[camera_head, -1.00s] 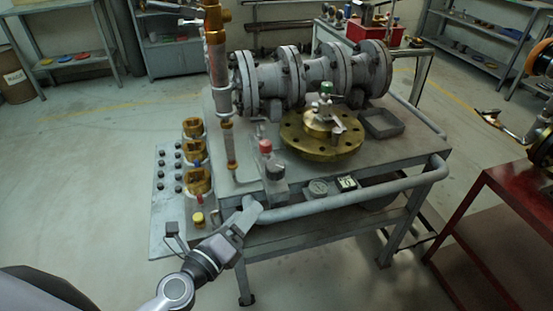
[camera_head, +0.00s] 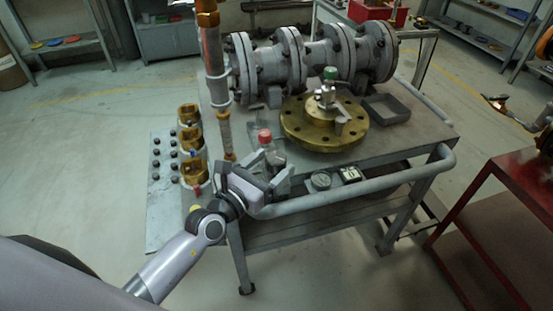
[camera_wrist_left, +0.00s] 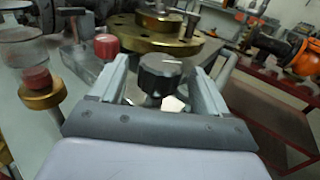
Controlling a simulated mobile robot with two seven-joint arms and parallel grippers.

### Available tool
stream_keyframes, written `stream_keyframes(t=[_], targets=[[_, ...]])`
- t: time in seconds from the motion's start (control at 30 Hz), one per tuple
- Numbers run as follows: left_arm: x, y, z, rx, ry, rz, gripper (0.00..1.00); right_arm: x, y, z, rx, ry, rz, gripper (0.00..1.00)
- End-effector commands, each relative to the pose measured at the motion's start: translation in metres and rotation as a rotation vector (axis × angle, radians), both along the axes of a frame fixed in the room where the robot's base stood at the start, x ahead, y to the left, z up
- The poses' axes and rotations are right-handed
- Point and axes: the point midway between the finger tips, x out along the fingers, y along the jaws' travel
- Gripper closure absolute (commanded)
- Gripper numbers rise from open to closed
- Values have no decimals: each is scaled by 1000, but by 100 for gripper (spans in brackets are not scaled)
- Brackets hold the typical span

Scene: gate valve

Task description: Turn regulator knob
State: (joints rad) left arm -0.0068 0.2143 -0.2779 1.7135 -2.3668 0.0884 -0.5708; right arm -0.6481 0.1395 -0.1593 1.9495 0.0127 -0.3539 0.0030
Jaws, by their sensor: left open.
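In the head view the left gripper (camera_head: 276,180) is at the table's front edge, and I cannot make out the black knob there. A red knob (camera_head: 264,136) stands just behind the gripper; it also shows left of the black knob in the wrist view (camera_wrist_left: 107,46). My right gripper is not in view.
A steel table (camera_head: 385,160) carries a grey flanged valve body (camera_head: 312,60) and a brass flange (camera_head: 322,125). A round gauge (camera_head: 320,180) and a small display (camera_head: 350,174) sit right of the gripper. Brass fittings (camera_head: 193,150) stand left. A red table (camera_head: 520,185) is at right.

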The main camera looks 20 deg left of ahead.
Motion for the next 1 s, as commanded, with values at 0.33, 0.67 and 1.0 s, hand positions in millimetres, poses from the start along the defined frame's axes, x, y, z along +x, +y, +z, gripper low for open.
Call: stream_keyframes(t=[0.33,0.67,1.0], targets=[[22,-8,0,-2,1,0,24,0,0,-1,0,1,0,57],[22,-8,0,-3,1,0,53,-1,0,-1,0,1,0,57],[22,-7,-3,1,-1,-29,75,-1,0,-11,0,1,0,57]])
